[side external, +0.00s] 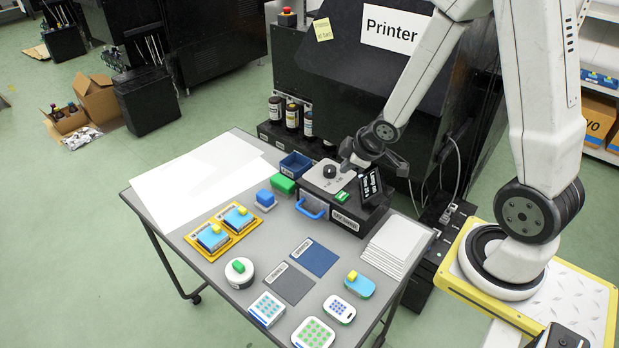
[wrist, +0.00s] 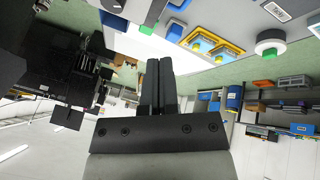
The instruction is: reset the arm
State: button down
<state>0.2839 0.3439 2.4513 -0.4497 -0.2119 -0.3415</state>
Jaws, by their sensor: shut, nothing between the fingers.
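My gripper (wrist: 160,62) is shut in the wrist view, with its two dark fingers pressed together and nothing between them. My arm reaches in from the right, bent down at the wrist. The wrist view appears upside down, with the table at the top.
The table (side external: 231,308) holds a blue bin (side external: 295,164), yellow trays (side external: 246,229), dark mats (side external: 289,284), a white round container (side external: 240,277) and a stack of white sheets (side external: 397,245). Ink bottles (side external: 292,116) stand by the black printer (side external: 330,75) behind. White sheets (side external: 190,185) cover the left.

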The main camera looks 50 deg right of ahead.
jog(key=s+a+r+m+g, duration=0.3)
jog(key=s+a+r+m, duration=0.2)
jog(key=s+a+m, duration=0.1)
jog(key=s+a, duration=0.1)
jog(key=a, duration=0.1)
jog(key=shift+s+a+g+y, duration=0.3)
jog(key=shift+a, duration=0.05)
dwell(6.8)
